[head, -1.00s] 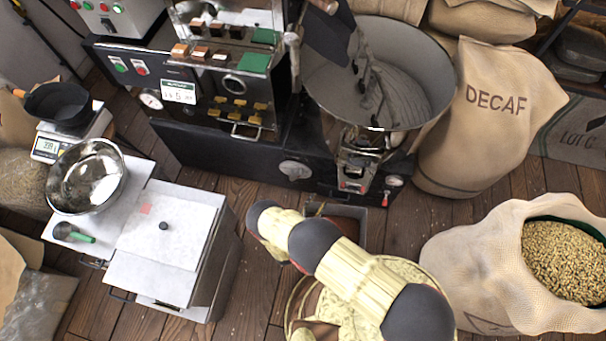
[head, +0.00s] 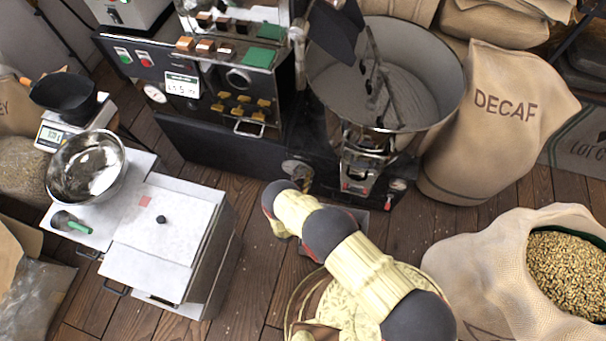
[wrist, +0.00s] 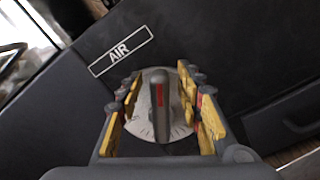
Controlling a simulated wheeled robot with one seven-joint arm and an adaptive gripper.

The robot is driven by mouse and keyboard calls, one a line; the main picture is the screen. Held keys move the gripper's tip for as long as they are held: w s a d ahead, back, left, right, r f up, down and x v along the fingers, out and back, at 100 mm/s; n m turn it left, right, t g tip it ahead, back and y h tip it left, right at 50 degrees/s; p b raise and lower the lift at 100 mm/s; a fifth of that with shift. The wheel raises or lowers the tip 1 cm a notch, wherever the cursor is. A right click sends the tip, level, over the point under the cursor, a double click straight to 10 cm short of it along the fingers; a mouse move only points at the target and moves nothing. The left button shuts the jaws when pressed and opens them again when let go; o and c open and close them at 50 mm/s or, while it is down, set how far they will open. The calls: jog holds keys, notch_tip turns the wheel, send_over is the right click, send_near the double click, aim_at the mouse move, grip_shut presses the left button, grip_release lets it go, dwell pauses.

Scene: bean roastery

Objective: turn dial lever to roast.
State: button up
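The dial (wrist: 181,126) is a pale round plate with fine marks on the dark machine front, under a label reading AIR (wrist: 121,51). Its grey lever (wrist: 160,110) has a red stripe and stands about upright in the wrist view. My gripper (wrist: 158,80) is open, with one yellow-padded finger on each side of the lever and visible gaps between. No ROAST mark is readable. In the head view, my arm reaches the low front of the roaster, where the dial is mostly hidden by my gripper (head: 299,174).
The round cooling pan (head: 435,85) and its chute (head: 362,170) stand right of the dial. A white-topped cabinet (head: 150,240) with a steel bowl (head: 86,166) is at left. An open bean sack (head: 475,255) is at right.

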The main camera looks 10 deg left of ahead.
jog(key=shift+w, duration=0.25)
jog(key=shift+c, duration=0.6)
jog(key=c, duration=0.8)
grip_shut()
